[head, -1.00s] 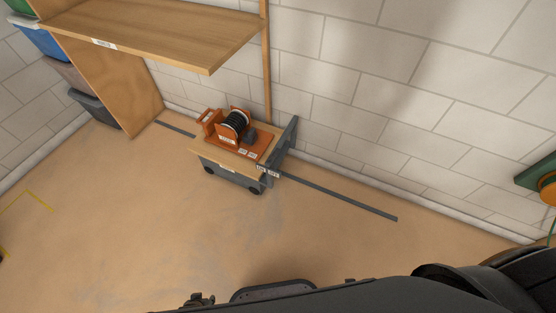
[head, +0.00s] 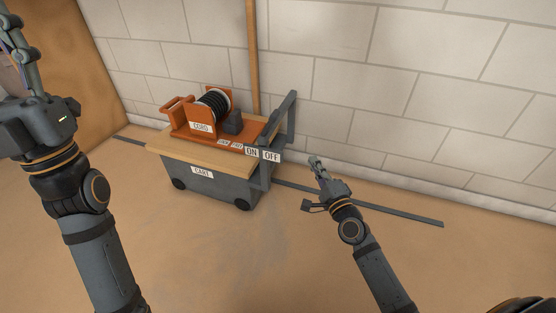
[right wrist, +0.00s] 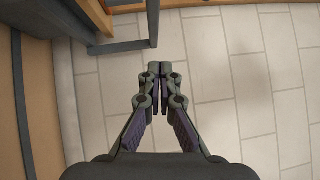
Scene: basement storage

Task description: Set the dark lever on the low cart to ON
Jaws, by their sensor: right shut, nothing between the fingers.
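The low cart (head: 215,177) has a grey body and a wooden top and stands near the block wall. An ON label (head: 252,152) and an OFF label (head: 271,155) sit at its right front corner, ON to the left. A dark block (head: 232,122) stands on the orange base beside the reel; I cannot tell whether it is the lever. My right gripper (head: 315,163) is shut and empty, right of the cart and apart from the labels. Its closed tips (right wrist: 159,68) show in the right wrist view. My left gripper (head: 12,35) is raised at the upper left, its jaw state unclear.
A grey upright frame (head: 291,105) rises at the cart's right end; grey bars also show in the right wrist view (right wrist: 122,44). A cord reel (head: 212,103) sits on the cart. A wooden post (head: 253,60) stands behind. A dark strip (head: 400,212) lies on the floor. Floor in front is clear.

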